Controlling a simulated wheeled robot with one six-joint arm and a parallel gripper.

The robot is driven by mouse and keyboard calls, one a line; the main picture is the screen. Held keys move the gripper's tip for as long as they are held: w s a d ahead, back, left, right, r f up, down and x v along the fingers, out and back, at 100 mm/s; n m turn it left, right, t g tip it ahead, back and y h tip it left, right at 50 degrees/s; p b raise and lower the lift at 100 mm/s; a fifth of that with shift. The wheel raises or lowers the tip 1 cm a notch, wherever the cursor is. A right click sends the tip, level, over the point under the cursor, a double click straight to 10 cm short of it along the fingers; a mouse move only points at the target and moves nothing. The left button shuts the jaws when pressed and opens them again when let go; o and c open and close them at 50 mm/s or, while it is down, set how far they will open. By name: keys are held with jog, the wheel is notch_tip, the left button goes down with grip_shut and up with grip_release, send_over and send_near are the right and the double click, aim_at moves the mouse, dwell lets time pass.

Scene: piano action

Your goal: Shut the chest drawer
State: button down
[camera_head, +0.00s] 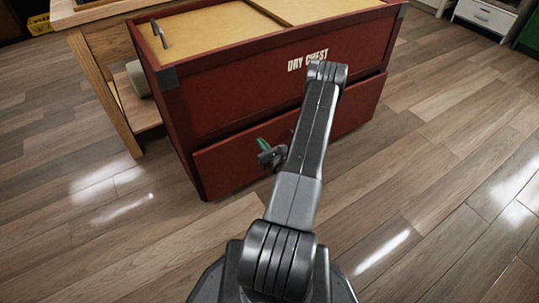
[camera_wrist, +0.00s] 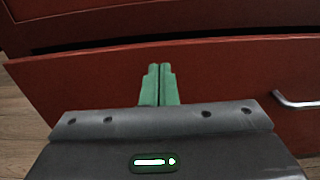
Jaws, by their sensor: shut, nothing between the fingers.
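The red chest (camera_head: 230,98), lettered "DRY CHEST", stands on the wood floor. Its bottom drawer (camera_head: 225,163) stands out a little from the body, with a dark gap above its top edge in the wrist view. The red drawer front (camera_wrist: 225,75) fills the middle of that view, with a metal handle (camera_wrist: 296,101) at the right. My gripper (camera_head: 263,144) is at the drawer front, left of its middle. Its green fingers (camera_wrist: 158,70) are shut together and empty, pointing at the front left of the handle. I cannot tell whether the tips touch it. My arm hides part of the drawer.
A wooden bench (camera_head: 112,95) stands close to the chest's left side, with a pale roll on its lower shelf. A white drawer unit (camera_head: 485,15) is at the back right. The plank floor (camera_head: 440,170) is clear in front and to the right.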

aim_at(254, 132)
jog(key=shift+b+x, duration=0.35)
jog(key=shift+x, duration=1.5)
jog(key=b+x, duration=0.1)
jog(key=x, duration=0.3)
jog(key=shift+a+f+b, duration=0.1)
jog(key=shift+b, duration=0.25)
jog(key=shift+w+r, duration=0.3)
